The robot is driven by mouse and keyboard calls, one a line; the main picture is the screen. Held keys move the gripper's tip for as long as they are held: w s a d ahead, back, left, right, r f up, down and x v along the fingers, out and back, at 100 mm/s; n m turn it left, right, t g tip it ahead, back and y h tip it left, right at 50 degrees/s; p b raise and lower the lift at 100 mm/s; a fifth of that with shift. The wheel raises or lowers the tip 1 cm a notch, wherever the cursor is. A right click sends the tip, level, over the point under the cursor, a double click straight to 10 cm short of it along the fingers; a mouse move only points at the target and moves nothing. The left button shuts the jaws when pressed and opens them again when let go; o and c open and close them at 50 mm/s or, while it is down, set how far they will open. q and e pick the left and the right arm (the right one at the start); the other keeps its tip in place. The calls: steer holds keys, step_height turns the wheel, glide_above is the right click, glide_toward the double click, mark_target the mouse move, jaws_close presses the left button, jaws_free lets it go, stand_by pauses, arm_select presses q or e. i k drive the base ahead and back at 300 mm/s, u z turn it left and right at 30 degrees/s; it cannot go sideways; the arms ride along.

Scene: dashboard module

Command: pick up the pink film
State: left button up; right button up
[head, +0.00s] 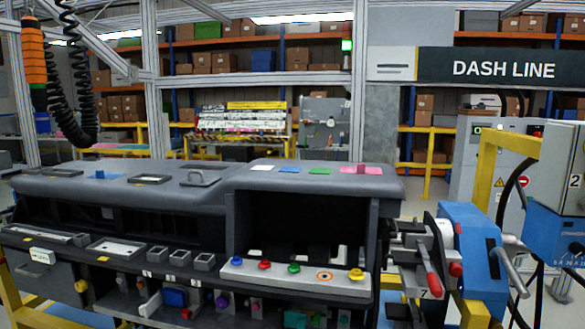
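The pink film (360,170) lies flat on the top right of the dark grey dashboard module (215,197). It is the rightmost in a row of small coloured pieces, with a small raised pink bit at its middle. Nothing covers it. Neither of my grippers shows in the head view.
White (262,168), blue (291,170) and green (319,171) pieces lie left of the film. A blue clamp fixture (473,255) with a red-handled lever (431,273) stands at the dashboard's right end.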

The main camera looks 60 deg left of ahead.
mark_target(361, 168)
steer(key=u, duration=2.15)
